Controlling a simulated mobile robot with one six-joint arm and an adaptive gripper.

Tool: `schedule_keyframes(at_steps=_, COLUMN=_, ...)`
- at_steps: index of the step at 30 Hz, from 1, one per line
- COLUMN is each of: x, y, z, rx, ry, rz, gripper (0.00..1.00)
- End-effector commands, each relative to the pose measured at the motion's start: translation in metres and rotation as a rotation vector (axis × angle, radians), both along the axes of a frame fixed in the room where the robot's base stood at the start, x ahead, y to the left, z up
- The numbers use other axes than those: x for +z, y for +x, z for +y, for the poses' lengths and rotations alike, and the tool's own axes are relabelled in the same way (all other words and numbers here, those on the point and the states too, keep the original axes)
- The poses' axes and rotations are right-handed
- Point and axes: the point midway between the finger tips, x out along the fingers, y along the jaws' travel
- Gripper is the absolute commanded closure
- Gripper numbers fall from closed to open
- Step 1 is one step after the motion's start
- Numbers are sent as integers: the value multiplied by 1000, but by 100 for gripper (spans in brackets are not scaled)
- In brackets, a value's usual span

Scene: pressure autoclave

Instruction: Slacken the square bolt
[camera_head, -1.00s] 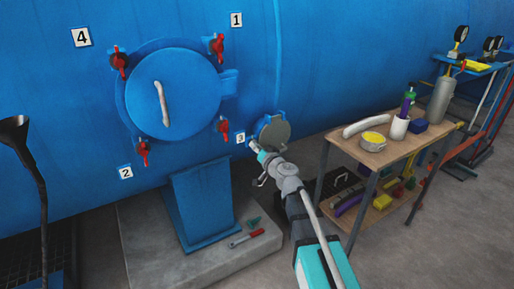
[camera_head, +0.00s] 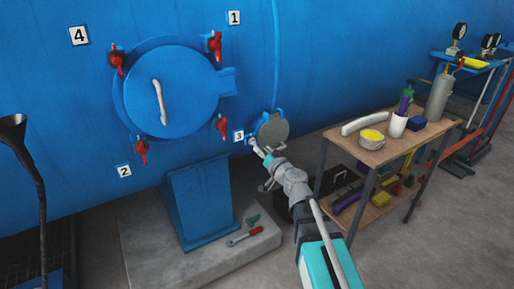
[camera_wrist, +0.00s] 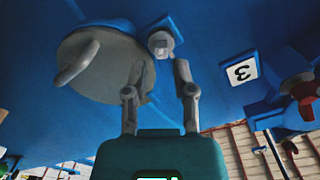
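The square bolt (camera_wrist: 161,45) shows in the wrist view as a pale grey square head on the blue wall, beside a small round grey hatch (camera_wrist: 105,65). My gripper (camera_wrist: 160,66) points at it with its two fingers apart. The fingertips are just short of the bolt head or level with it; I cannot tell if they touch it. In the head view my gripper (camera_head: 262,150) is at the lower left edge of the small hatch (camera_head: 272,130), below the label 3. There the bolt is too small to make out clearly.
A large blue door (camera_head: 172,92) with several red clamps stands to the left. A two-shelf table (camera_head: 385,145) with a cup, a tape roll and tools is at the right.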

Motion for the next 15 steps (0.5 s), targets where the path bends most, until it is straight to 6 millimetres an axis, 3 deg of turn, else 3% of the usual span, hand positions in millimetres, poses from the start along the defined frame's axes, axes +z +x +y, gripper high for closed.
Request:
schedule_keyframes(at_steps=6, x=0, y=-33, z=-22, rx=-2, ry=0, rz=0, gripper=66)
schedule_keyframes(at_steps=15, x=0, y=-58, z=-40, rx=-1, ry=0, rz=0, gripper=66)
